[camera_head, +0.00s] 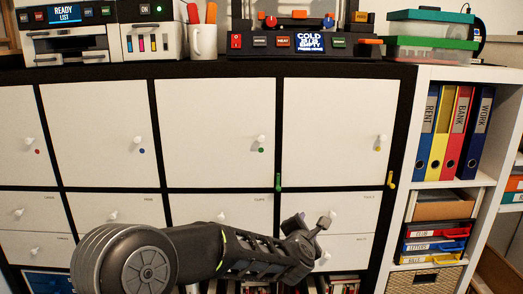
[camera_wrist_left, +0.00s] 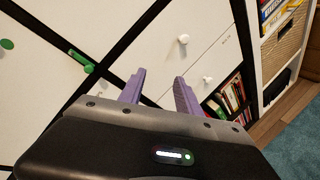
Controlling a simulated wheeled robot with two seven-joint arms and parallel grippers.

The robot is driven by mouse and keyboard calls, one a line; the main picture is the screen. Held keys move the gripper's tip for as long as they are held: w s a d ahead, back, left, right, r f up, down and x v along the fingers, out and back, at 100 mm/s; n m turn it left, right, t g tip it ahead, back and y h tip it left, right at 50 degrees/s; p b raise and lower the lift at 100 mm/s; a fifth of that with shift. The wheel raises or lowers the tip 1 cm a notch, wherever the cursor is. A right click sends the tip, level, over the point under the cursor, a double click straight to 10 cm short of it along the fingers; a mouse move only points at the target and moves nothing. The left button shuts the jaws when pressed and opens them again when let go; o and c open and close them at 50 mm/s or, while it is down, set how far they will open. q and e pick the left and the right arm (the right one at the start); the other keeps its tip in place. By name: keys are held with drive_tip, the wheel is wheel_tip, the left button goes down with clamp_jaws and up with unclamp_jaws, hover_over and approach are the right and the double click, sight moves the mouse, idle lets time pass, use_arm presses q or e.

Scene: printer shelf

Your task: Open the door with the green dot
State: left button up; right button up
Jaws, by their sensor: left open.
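The door with the green dot (camera_head: 215,115) is a white panel, third from the left in the upper row, and looks shut. Its white knob (camera_head: 262,139) is near the lower right corner, with the green dot (camera_head: 261,150) just below. A small green latch-like piece (camera_head: 278,181) sits on the black frame by that corner; it also shows at the left in the left wrist view (camera_wrist_left: 80,61). My left gripper (camera_head: 312,230) is lower and to the right, in front of the small drawers. Its purple fingers (camera_wrist_left: 158,88) are apart and empty. My right gripper is out of view.
Doors with red, blue and yellow dots flank it; a yellow latch-like piece (camera_head: 391,180) is at the right. Small drawers with white knobs lie below. Printers (camera_head: 63,35) and a mug (camera_head: 203,42) stand on top. A shelf with binders (camera_head: 465,125) is at the right.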

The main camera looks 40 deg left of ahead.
use_arm(q)
drive_tip(key=s+a+r+n+t+y, duration=0.15)
drive_tip(key=a+r+n, duration=0.35)
drive_tip(key=r, duration=0.5)
drive_tip(key=n+y+b, duration=0.1)
drive_tip(key=n+y, duration=0.3)
drive_tip(key=n, duration=0.5)
approach(261, 139)
drive_tip(key=shift+w+r+g, duration=0.15)
drive_tip(key=shift+w+g, duration=0.1)
drive_tip(key=p+x, duration=0.2)
drive_tip(key=x, duration=0.5)
drive_tip(key=shift+w+a, duration=0.1)
drive_tip(key=shift+a, duration=0.05)
drive_tip(key=shift+w+a, duration=0.15)
drive_tip(key=shift+w, duration=0.1)
drive_tip(key=shift+c, duration=0.6)
clamp_jaws()
